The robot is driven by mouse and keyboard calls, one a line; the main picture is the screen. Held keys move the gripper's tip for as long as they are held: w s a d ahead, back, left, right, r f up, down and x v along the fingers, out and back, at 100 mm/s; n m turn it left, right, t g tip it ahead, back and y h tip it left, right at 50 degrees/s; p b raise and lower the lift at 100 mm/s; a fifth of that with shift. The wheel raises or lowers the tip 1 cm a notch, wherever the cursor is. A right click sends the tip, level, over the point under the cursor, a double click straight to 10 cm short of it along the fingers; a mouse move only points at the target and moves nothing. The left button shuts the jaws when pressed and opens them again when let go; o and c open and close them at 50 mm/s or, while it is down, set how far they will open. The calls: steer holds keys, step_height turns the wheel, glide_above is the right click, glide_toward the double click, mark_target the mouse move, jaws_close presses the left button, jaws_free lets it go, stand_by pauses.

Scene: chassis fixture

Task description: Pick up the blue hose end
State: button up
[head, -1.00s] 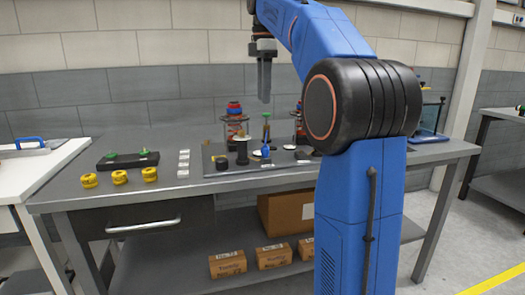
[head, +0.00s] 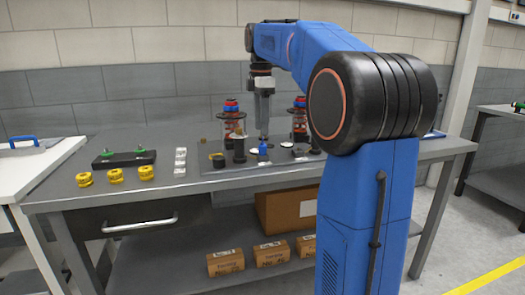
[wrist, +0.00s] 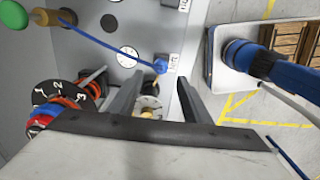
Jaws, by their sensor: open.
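The blue hose end (wrist: 160,66) shows in the wrist view just beyond my fingertips, beside a small printed label. A thin blue hose (wrist: 110,45) runs from it to a brass-coloured fitting (wrist: 45,18). In the head view the blue hose end (head: 263,149) sits on the grey fixture plate (head: 205,173). My gripper (head: 263,135) points down above it in the head view. In the wrist view my gripper (wrist: 160,79) has its fingers apart, with nothing held between them. Whether a fingertip touches the hose end cannot be told.
Reels with red and blue coils (head: 231,118) stand behind left of the gripper, another (head: 298,118) to its right. Numbered discs (wrist: 65,95) show close to the left finger. Yellow rings (head: 115,175) and a black block (head: 124,159) lie left on the bench. Bare bench lies behind them.

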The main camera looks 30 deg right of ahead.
mark_target(262, 144)
steer(key=shift+s+d+f, duration=0.1)
steer(key=shift+f, duration=2.75)
jaws_close()
